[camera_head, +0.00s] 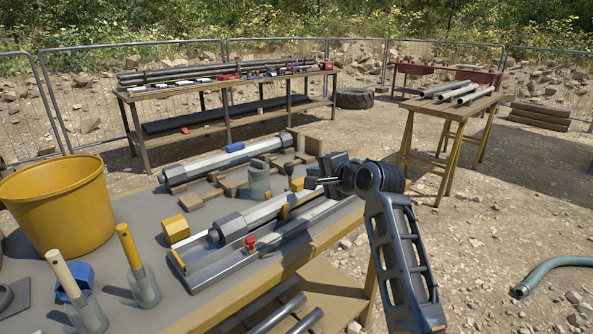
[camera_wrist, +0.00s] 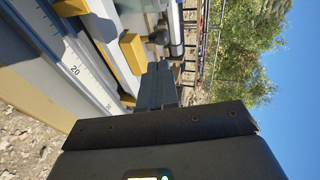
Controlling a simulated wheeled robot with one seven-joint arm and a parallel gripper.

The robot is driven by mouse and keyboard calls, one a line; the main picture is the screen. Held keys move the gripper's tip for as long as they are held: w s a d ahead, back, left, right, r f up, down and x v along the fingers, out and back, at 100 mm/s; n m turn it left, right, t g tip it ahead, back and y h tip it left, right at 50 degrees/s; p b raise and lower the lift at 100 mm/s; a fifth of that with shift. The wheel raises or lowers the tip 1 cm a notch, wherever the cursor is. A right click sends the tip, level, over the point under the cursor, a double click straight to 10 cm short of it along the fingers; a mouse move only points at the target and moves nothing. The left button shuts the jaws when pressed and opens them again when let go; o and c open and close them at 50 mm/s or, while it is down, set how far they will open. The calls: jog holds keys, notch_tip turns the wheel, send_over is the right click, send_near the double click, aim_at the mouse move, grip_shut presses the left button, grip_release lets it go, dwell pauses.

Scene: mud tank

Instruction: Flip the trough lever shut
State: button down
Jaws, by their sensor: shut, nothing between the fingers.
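A long grey trough (camera_head: 222,271) lies along the front edge of the workbench, with a silver tube (camera_head: 262,213) in or just behind it. A small red knob (camera_head: 250,241) stands at the trough's near end. A yellow upright part (camera_head: 285,212) sits further along the tube; I cannot tell which of these is the lever. My gripper (camera_head: 322,182) is shut and empty above the far end of the trough. In the wrist view its dark fingers (camera_wrist: 158,80) point toward a yellow block (camera_wrist: 132,53), close to it; contact is unclear. A scale strip (camera_wrist: 75,70) runs alongside.
A yellow bucket (camera_head: 58,207) and two handled tools (camera_head: 130,248) stand on the left of the workbench (camera_head: 140,205). A second tube (camera_head: 225,160) lies behind among brown blocks. Other tables stand further back. Open gravel lies to the right, with a hose (camera_head: 550,268).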

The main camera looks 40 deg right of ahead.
aim_at(291, 168)
jog(key=x, duration=0.9)
jog(key=shift+w+f, duration=0.15)
jog(key=shift+w, duration=0.2)
